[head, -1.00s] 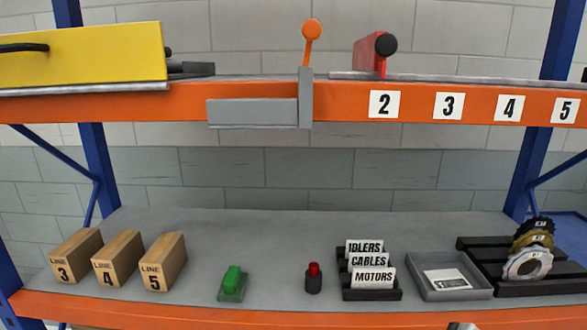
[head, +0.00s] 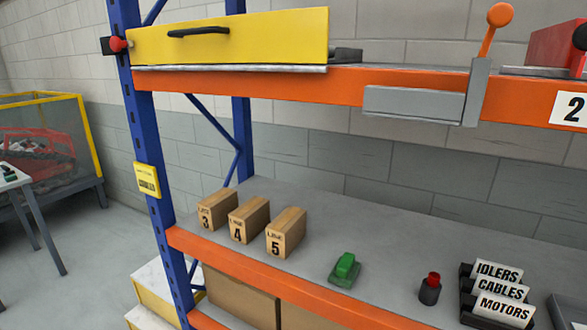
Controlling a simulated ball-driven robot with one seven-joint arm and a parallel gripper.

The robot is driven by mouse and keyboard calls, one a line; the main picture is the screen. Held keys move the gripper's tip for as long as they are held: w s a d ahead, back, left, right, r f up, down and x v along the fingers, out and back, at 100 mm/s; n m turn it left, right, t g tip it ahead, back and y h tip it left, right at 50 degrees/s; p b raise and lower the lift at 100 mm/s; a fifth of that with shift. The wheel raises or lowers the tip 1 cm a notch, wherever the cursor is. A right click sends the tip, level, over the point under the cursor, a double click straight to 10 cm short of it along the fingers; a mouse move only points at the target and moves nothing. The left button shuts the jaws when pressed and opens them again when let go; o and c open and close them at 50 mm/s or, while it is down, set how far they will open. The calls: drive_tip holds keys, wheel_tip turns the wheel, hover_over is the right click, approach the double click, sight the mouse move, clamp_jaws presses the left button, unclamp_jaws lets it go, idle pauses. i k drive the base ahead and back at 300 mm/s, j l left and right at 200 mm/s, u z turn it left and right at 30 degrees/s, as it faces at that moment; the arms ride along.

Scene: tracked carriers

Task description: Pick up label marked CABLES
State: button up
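The CABLES label (head: 501,289) is a white card with black letters at the lower right of the head view. It stands in a black holder (head: 466,300) on the grey lower shelf, between the IDLERS label (head: 498,271) behind it and the MOTORS label (head: 505,309) in front. The cards overlap, so the lower part of the CABLES card is hidden. My gripper is not in view.
A black piece with a red top (head: 430,289) stands just left of the holder. A green block (head: 345,270) and wooden LINE boxes (head: 248,220) are farther left. A blue post (head: 150,130) bounds the shelf.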

sight(504, 289)
drive_tip(key=u, duration=0.85)
drive_tip(key=z, duration=1.4)
